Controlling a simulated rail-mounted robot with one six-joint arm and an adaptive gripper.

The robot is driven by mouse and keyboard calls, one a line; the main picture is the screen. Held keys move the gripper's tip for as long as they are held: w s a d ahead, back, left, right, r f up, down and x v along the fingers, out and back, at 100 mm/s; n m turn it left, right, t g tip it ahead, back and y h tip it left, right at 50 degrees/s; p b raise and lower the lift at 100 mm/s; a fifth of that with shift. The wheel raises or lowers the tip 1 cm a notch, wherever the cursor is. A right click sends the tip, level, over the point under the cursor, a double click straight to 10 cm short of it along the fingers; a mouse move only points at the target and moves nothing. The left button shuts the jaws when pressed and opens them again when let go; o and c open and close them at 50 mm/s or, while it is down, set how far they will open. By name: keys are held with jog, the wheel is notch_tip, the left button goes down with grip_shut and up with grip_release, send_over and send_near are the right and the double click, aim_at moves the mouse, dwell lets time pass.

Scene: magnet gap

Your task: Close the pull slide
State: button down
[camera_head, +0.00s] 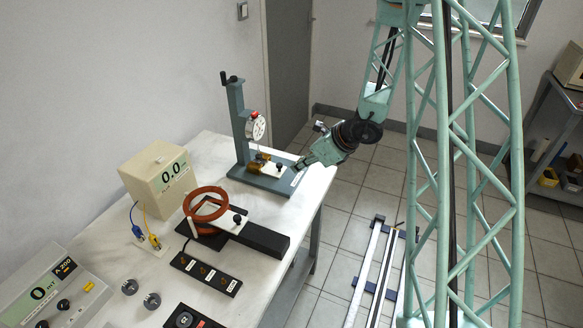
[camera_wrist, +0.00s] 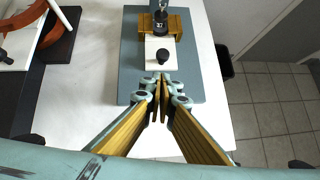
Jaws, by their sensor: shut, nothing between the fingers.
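A white slide plate (camera_head: 270,171) with a black knob (camera_head: 278,168) lies on the grey-blue base (camera_head: 251,180) of the dial stand. The plate sticks out from between brass-coloured blocks (camera_head: 253,166). In the wrist view the slide plate (camera_wrist: 152,45) and knob (camera_wrist: 162,56) are straight ahead of my gripper (camera_wrist: 164,84). My gripper (camera_head: 301,164) is shut and empty, its tips just outside the knob with a small apparent gap. I cannot tell whether this is the pull slide; a second white plate with a black knob (camera_head: 237,219) is at the coil.
The dial gauge (camera_head: 256,127) stands on a tall column above the blocks. The table edge is just right of the stand.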

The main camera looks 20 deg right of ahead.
jog(key=p+v, duration=0.1)
jog(key=v, duration=0.8)
jog(key=shift+p, duration=0.3)
jog(key=shift+w+r, duration=0.1)
jog(key=shift+r, duration=0.1)
jog(key=s+a+r+n+g+y, duration=0.1)
jog(key=s+a+r+n+g, duration=0.1)
jog(key=s+a+r+n, duration=0.7)
jog(key=s+a+r+n+g, duration=0.1)
jog(key=s+a+r+n, duration=0.55)
jog(key=a+r, duration=0.5)
jog(key=s+r+n+g+h, duration=0.1)
jog(key=s+r+n, duration=0.25)
jog(key=s, duration=0.45)
jog(key=s+r+n+h, duration=0.1)
jog(key=s+r+n, duration=0.25)
jog(key=s, duration=0.35)
jog(key=s+d+r+n+h, duration=0.1)
jog(key=s+d+n+h, duration=0.1)
jog(key=s, duration=0.4)
jog(key=s+d+r+n+t+h, duration=0.1)
jog(key=s+d+r+n, duration=0.1)
jog(key=s+d+n, duration=0.2)
jog(key=shift+s+d+r+h, duration=0.2)
jog(key=shift+s+d+h, duration=0.2)
jog(key=shift+s, duration=0.45)
jog(key=shift+n, duration=0.25)
